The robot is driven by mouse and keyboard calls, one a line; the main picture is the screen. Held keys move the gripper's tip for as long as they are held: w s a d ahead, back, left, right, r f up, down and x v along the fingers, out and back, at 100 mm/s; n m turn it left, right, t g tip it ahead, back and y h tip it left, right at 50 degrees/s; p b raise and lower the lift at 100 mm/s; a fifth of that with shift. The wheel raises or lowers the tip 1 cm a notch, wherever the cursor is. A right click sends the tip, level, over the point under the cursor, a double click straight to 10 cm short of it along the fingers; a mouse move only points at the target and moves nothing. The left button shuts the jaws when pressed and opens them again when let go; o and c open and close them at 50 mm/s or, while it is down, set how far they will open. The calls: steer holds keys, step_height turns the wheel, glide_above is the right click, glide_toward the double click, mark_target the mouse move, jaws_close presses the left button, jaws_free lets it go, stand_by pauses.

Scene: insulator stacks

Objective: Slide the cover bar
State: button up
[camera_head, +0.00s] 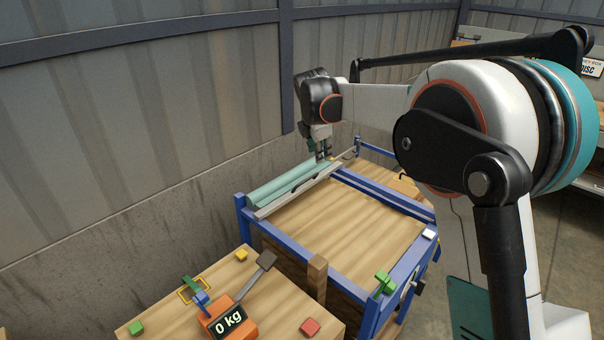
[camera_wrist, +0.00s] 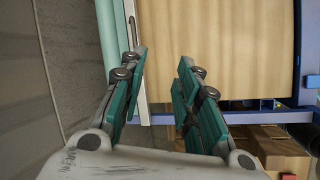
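A long pale grey bar (camera_head: 292,196), which looks like the cover bar, lies along the left edge of the blue-framed wooden table (camera_head: 345,225), beside a teal roll (camera_head: 280,186). My gripper (camera_head: 324,157) is at the far end of the bar and roll, pointing down. In the wrist view my gripper (camera_wrist: 162,58) is open, with nothing seen between its green-padded fingers. The pale bar (camera_wrist: 130,12) runs beside and partly behind the left finger, with the teal roll (camera_wrist: 106,25) left of it. I cannot tell whether a finger touches the bar.
A lower wooden table in front holds an orange scale (camera_head: 228,318) reading 0 kg, a red block (camera_head: 310,327), a green block (camera_head: 136,328) and a yellow block (camera_head: 241,255). A green clamp-like piece (camera_head: 384,283) sits on the frame's near corner. A corrugated wall (camera_head: 140,120) stands close on the left.

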steer(key=w+a+f+n+p, duration=0.1)
steer(key=w+a+f+n, duration=0.35)
steer(key=a, duration=0.25)
steer(key=b+x, duration=0.1)
steer(key=x, duration=0.3)
steer(key=b+x, duration=0.1)
steer(key=x, duration=0.4)
steer(key=s+b+x, duration=0.1)
steer(key=x, duration=0.4)
steer(key=shift+f, duration=0.25)
jaws_close()
